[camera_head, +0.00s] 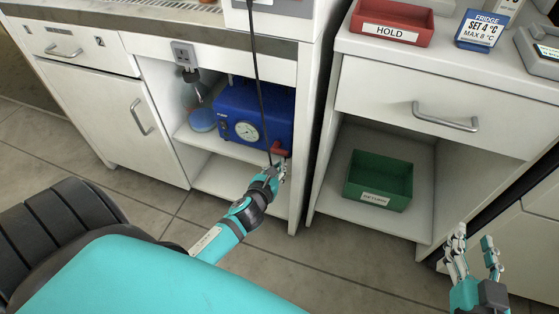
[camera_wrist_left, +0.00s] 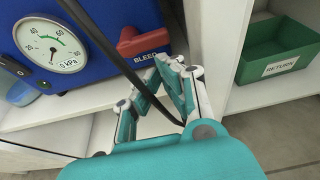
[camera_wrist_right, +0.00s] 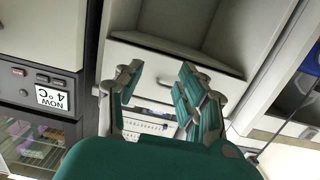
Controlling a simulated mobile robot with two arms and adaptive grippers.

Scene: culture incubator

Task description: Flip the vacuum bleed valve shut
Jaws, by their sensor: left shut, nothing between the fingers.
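The vacuum bleed valve is a red lever (camera_head: 280,148) at the lower right of the blue pump (camera_head: 228,103) in the open cabinet. In the left wrist view the red lever (camera_wrist_left: 146,42) lies roughly sideways above a label reading BLEED. My left gripper (camera_head: 277,168) is shut and empty, just below and in front of the lever. In the left wrist view its fingertips (camera_wrist_left: 164,68) are just below and right of the lever; I cannot tell if they touch it. My right gripper (camera_head: 474,236) is open and empty, away at the lower right; it also shows in the right wrist view (camera_wrist_right: 160,70).
A black cable (camera_head: 258,80) hangs down in front of the pump, close to my left gripper. A round gauge (camera_wrist_left: 52,47) is on the pump. A green RETURN bin (camera_head: 379,180) sits in the right-hand cabinet. A red HOLD tray (camera_head: 392,18) is on the counter.

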